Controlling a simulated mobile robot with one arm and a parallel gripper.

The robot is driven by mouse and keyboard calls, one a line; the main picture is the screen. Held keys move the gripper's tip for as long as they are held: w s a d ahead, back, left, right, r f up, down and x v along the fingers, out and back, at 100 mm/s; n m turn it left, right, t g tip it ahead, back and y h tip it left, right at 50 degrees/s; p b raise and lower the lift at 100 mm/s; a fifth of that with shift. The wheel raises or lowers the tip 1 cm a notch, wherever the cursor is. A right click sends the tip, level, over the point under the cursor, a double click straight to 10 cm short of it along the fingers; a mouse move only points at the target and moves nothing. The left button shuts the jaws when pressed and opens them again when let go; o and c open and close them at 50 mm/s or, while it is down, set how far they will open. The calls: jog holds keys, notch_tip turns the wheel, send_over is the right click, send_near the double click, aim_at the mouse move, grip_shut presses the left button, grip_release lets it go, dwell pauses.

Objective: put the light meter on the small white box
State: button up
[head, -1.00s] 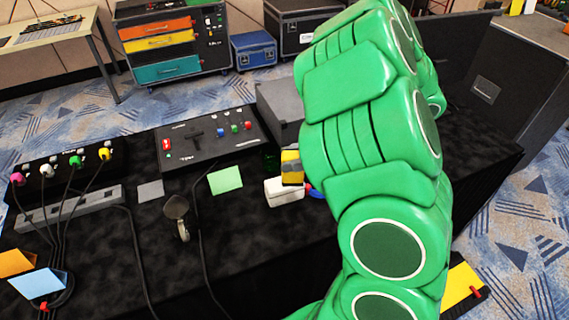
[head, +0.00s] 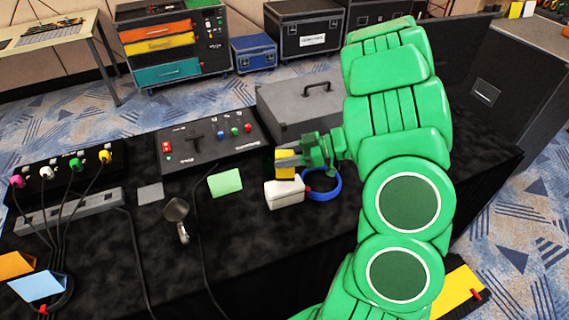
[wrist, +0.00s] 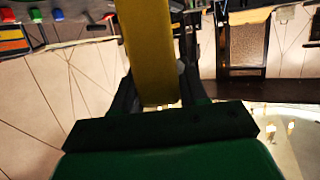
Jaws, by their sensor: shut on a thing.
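The light meter is a yellow block with grey on it (head: 284,172), held between the fingers of my gripper (head: 290,160). In the wrist view the yellow body (wrist: 150,50) stands between the two dark fingers (wrist: 155,95). The small white box (head: 284,195) sits on the black table directly below the light meter in the head view. The meter's lower end overlaps the box's back top edge there; I cannot tell whether they touch.
A blue ring (head: 325,193) lies right beside the white box. A grey case (head: 300,105) stands behind my gripper. Black table is clear in front of the box.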

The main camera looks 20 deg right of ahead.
jog(key=shift+w+d+f, duration=0.1)
jog(key=shift+w+f, duration=0.3)
jog(key=shift+f, duration=1.6)
jog(key=shift+f, duration=0.15)
jog(key=o, duration=1.1)
jog(key=shift+o, duration=0.2)
jog(key=shift+r, duration=0.2)
jog(key=v, duration=1.2)
jog(key=shift+w, duration=0.1)
